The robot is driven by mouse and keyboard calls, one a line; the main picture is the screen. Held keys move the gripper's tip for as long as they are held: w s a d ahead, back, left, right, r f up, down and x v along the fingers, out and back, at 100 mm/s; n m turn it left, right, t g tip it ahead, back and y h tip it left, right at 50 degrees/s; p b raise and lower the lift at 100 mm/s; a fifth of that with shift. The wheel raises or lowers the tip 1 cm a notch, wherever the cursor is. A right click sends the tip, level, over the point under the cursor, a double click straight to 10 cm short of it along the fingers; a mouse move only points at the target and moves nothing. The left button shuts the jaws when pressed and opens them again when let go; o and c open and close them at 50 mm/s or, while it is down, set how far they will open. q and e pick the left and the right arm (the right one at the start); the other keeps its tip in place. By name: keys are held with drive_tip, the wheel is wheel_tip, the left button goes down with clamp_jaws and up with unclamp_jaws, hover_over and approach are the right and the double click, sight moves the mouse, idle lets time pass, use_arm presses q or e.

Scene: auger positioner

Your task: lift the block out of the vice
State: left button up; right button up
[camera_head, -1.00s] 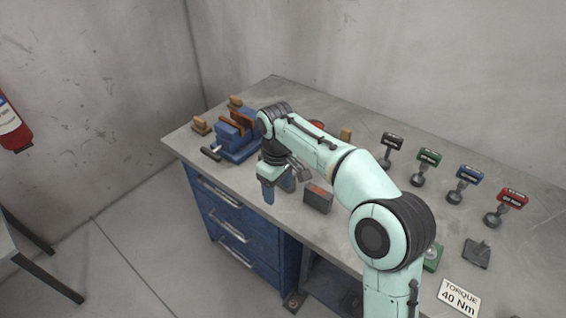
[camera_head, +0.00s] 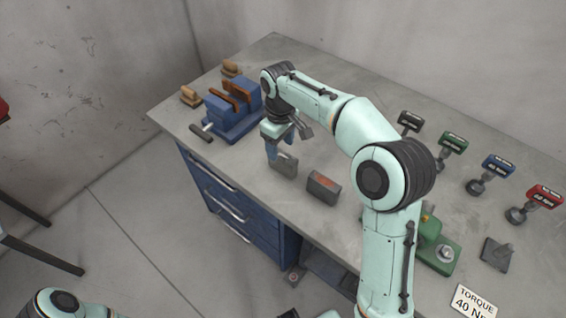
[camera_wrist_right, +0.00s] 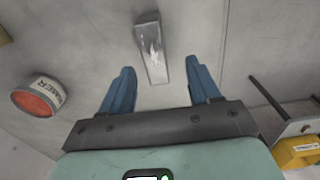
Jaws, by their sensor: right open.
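The blue vice (camera_head: 236,112) stands at the bench's left end, with brown jaw faces (camera_head: 237,92). I see no block clearly between its jaws; the narrow gap is hard to see into. A grey metal block (camera_head: 284,166) stands on the bench, right of the vice and nearer the front edge. My right gripper (camera_head: 279,151) is open and empty just above this block, pointing down. In the right wrist view the block (camera_wrist_right: 152,48) shows scuffed and pale, between and beyond the two blue fingers. My left gripper is out of view; part of my left arm shows at the bottom left.
A grey block with a red top (camera_head: 323,188) stands close to the right of my right gripper. Small wooden blocks (camera_head: 190,96) lie behind the vice. Coloured-handled tools (camera_head: 490,172) line the right side. A round red-topped tin (camera_wrist_right: 38,97) shows in the wrist view.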

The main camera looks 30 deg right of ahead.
sight(283, 155)
wheel_tip(283, 155, down, 3)
drive_tip(key=shift+w+d+r, duration=0.1)
drive_tip(key=shift+r, duration=0.05)
drive_tip(key=f, duration=0.5)
drive_tip(key=shift+d+b, duration=0.3)
drive_tip(key=shift+b, duration=0.05)
clamp_jaws()
drive_tip(key=shift+r, duration=0.1)
idle(0.8)
drive_tip(key=shift+w+r, duration=0.1)
drive_tip(key=shift+r, duration=0.05)
